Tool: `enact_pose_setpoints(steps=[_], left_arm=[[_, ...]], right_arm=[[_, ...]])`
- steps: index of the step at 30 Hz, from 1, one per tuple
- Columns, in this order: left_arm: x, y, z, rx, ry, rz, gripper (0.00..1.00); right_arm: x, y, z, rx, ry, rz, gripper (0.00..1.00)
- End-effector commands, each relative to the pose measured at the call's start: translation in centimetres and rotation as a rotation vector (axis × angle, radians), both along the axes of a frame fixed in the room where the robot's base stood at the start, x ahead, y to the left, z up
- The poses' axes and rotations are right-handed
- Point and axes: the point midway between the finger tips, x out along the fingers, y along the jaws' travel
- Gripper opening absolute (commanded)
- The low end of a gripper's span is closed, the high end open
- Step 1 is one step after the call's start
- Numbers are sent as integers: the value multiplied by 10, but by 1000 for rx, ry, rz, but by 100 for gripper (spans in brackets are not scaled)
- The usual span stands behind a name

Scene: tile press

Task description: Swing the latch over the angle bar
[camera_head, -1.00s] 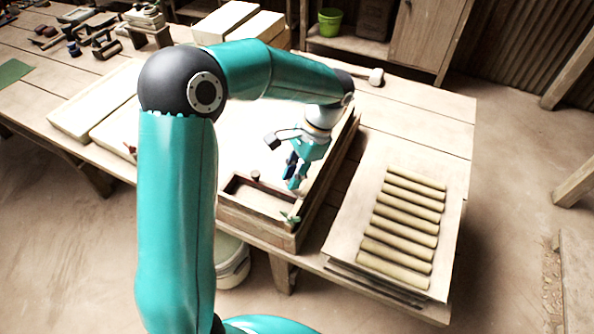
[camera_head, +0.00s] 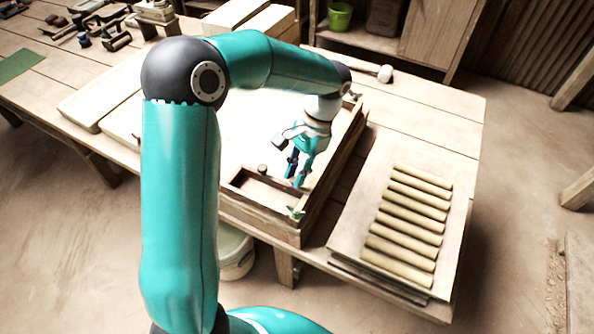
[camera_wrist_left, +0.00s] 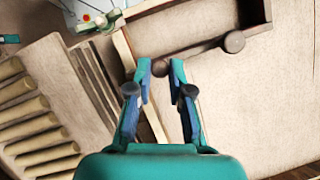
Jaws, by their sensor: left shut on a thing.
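My left gripper (camera_head: 297,180) reaches down inside the front corner of the wooden press frame (camera_head: 270,226). In the left wrist view its two fingertips (camera_wrist_left: 161,64) close around the end of a thin wooden bar with a round knob, which looks like the latch (camera_wrist_left: 207,50). I cannot tell which strip is the angle bar. My right gripper is not in view.
A board with several clay rolls (camera_head: 412,222) lies to the right. A mallet (camera_head: 384,73) lies behind. A bucket (camera_head: 235,252) stands below the table edge.

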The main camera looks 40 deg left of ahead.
Motion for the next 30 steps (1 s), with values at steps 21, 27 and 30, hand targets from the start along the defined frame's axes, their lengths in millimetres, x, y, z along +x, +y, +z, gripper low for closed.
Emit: enact_pose_setpoints(steps=[21, 27, 30], left_arm=[[9, -2, 19, 0, -2, -2, 45], [25, -5, 56, -1, -4, -2, 45], [33, -6, 73, -2, -3, -3, 45]], right_arm=[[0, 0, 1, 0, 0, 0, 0], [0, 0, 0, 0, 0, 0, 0], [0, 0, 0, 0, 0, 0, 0]])
